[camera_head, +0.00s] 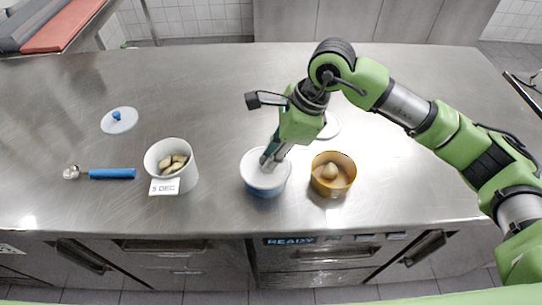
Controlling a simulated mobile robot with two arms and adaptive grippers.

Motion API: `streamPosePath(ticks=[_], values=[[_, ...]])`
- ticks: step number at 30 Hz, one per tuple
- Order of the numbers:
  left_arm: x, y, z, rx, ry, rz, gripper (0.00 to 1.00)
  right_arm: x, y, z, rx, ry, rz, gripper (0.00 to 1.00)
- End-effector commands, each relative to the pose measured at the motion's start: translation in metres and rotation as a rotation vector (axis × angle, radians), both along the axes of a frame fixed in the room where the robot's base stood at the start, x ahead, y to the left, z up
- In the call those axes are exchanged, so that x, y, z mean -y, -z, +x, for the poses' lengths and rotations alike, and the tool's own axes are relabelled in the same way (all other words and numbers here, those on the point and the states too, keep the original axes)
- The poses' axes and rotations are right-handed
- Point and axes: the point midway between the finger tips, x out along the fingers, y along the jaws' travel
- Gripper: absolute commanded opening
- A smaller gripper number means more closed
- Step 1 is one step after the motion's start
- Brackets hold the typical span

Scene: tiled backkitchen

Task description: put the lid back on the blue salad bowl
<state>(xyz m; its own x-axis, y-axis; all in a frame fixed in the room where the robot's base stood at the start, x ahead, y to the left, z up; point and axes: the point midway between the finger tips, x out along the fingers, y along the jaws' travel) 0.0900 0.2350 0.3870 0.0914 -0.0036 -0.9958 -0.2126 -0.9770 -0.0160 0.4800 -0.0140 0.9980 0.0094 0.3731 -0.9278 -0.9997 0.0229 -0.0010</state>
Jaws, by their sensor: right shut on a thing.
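The blue salad bowl (266,192) stands near the front edge of the counter, right of the white tub. A pale round lid (252,165) covers its mouth; I cannot tell whether it rests fully on the rim. My right gripper (269,160) points down at the middle of this lid and is shut on it, with the fingertips hiding its knob. Another pale lid with a blue knob (118,117) lies flat on the counter at the left. My left gripper is not in view.
A white tub (157,158) with pale pieces and a "5 DEC" label stands left of the bowl. A blue-handled scoop (112,173) lies farther left. An ochre bowl (322,186) stands close on the right. A pale disc (332,127) is partly hidden behind my right gripper.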

Motion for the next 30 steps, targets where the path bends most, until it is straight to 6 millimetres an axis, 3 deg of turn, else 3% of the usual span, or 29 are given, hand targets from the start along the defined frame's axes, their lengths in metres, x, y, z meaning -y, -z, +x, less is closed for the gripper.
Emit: streamPosePath(ticks=[9, 10, 12, 20, 22, 30], values=[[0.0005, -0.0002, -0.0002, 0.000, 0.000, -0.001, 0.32, 0.0000, -0.0005, 0.0000, 0.000, 0.000, 0.000, 0.04], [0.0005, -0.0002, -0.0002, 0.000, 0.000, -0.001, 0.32, 0.0001, -0.0004, 0.0000, 0.000, 0.000, 0.000, 0.19], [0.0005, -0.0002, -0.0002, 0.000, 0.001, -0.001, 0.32, 0.0000, -0.0004, 0.0000, 0.000, 0.000, 0.000, 0.36], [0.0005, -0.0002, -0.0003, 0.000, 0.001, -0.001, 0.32, 0.0000, -0.0003, 0.0000, 0.000, 0.000, 0.000, 0.36], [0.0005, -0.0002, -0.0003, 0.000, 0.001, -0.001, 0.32, 0.0000, -0.0002, -0.0001, 0.000, 0.000, 0.000, 0.53], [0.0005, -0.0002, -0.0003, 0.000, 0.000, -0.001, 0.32, 0.0000, -0.0002, -0.0001, 0.000, 0.000, 0.000, 0.53]])
